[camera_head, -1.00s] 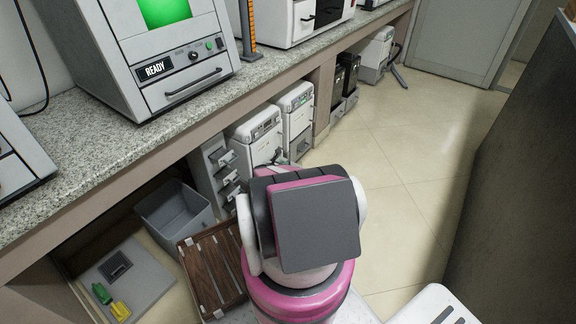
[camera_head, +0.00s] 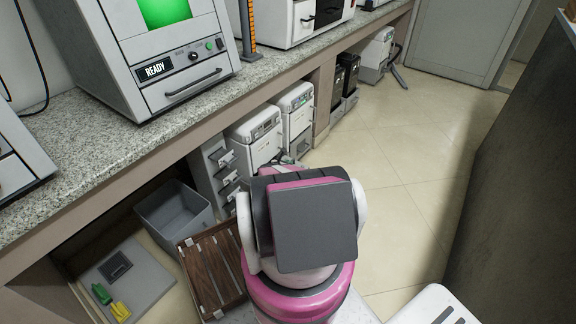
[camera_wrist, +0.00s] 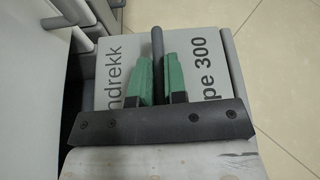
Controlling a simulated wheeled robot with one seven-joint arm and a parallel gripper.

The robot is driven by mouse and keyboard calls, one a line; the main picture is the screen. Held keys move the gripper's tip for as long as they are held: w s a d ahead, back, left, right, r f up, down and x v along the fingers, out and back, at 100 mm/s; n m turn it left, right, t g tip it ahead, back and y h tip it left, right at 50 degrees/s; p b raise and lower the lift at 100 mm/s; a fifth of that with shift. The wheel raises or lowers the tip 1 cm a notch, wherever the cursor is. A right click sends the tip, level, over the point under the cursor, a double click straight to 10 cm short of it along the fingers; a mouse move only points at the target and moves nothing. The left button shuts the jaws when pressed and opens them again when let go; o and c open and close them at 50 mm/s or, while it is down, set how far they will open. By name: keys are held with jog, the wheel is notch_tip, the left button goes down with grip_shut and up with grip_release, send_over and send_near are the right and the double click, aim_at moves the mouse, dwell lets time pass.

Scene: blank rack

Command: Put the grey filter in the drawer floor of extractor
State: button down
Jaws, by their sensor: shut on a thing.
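In the wrist view my gripper (camera_wrist: 158,82) has its green fingers closed on a dark grey bar (camera_wrist: 157,45), which looks like a handle. The bar stands in front of a light grey panel (camera_wrist: 205,65) with partly hidden lettering, "ndrekk" and "pe 300". I cannot tell for sure whether this panel is the extractor's drawer front. The drawer floor is not clearly visible. In the head view a dark grey square piece (camera_head: 115,266), possibly the grey filter, lies on a grey plate (camera_head: 150,272) at the lower left. My arm hides the gripper in the head view.
Green (camera_head: 101,293) and yellow (camera_head: 120,311) pieces lie on the plate. A grey bin (camera_head: 175,215) and a brown slatted tray (camera_head: 213,268) are beside my arm. White machines (camera_head: 256,138) stand under the counter (camera_head: 100,130). The floor (camera_head: 410,165) to the right is clear.

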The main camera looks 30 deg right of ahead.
jog(key=shift+f, duration=0.55)
jog(key=c, duration=1.2)
grip_release()
jog(key=shift+o, duration=0.2)
jog(key=shift+r, duration=0.35)
jog(key=v, duration=1.2)
jog(key=shift+r, duration=0.2)
